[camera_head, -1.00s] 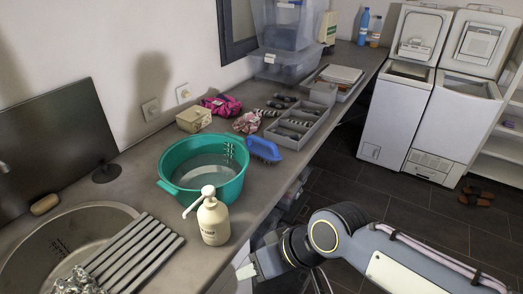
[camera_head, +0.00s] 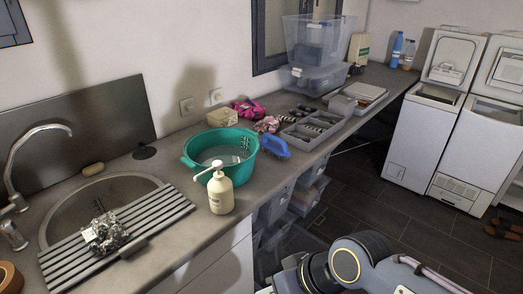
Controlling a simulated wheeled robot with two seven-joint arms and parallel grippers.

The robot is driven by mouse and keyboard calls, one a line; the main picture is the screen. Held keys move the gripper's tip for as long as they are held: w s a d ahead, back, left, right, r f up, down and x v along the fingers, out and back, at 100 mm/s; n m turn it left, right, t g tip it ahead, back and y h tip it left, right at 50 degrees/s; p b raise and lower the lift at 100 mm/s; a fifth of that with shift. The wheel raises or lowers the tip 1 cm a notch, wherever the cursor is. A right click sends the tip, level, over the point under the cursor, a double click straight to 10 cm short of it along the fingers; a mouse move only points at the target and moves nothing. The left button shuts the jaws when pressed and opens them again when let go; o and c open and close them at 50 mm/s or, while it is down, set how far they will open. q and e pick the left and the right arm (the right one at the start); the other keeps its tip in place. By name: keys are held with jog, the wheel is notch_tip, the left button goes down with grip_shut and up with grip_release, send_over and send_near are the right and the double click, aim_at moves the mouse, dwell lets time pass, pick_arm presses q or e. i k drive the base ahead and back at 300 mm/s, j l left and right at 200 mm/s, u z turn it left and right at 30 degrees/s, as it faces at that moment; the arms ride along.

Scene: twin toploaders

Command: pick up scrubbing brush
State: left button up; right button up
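The blue scrubbing brush (camera_head: 274,146) lies on the counter, close against the right side of the green basin (camera_head: 190,160). It is in front of the grey divided tray (camera_head: 318,139). My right arm comes in at the lower right, below and in front of the counter, well apart from the brush. Its gripper is cut off by the bottom edge of the view. My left gripper is not in view.
A cream pump bottle (camera_head: 220,192) stands at the counter's front edge, before the basin. A slatted drainer (camera_head: 165,212) with crumpled foil (camera_head: 105,234) lies over the sink (camera_head: 68,212). Clear stacked boxes (camera_head: 313,78) stand at the back. Two white toploaders (camera_head: 424,130) stand right.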

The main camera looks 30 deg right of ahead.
aim_at(282, 150)
jog(key=u, duration=0.4)
jog(key=l+u, duration=0.15)
jog(key=u, duration=0.7)
jog(key=l+u, duration=0.15)
jog(key=u, duration=0.65)
jog(key=k+l, duration=0.5)
jog(key=l, duration=0.2)
jog(key=k+l, duration=0.55)
jog(key=l, duration=0.2)
jog(key=k+l+u, duration=0.1)
jog(key=k+l, duration=0.4)
jog(key=l, duration=0.2)
jog(key=k+l, duration=0.55)
jog(key=l+u, duration=0.05)
jog(key=l, duration=0.1)
